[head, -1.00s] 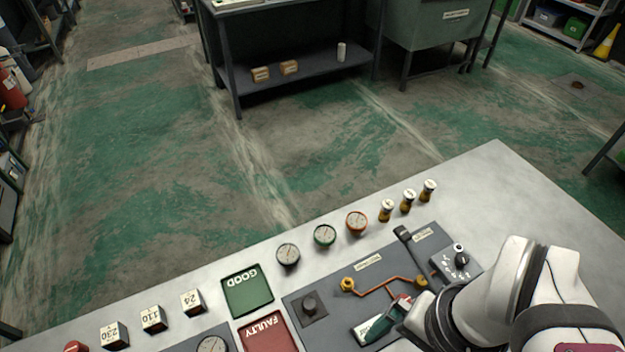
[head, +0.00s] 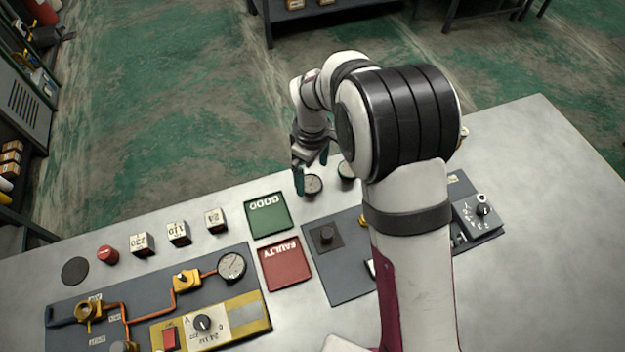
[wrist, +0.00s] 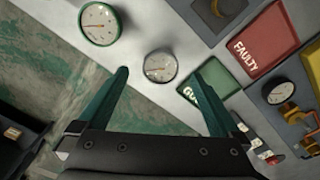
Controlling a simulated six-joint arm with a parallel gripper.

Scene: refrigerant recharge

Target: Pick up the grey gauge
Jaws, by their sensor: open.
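The grey gauge (head: 312,184) is a small round dial with a grey rim and pale face, standing on the bench near its far edge, right of the green GOOD tray. In the wrist view the grey gauge (wrist: 160,66) lies ahead of and between the two green fingertips, apart from both. My gripper (head: 311,178) is open and empty above the bench beside the gauge; in the wrist view its fingers (wrist: 168,72) are spread wide.
The GOOD tray (head: 268,216) and red FAULTY tray (head: 285,264) lie close by. A grey panel with a black knob (head: 326,235) is nearer. Blocks marked 24 (head: 215,220), 110 and 230 stand left. My arm hides the bench's middle right.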

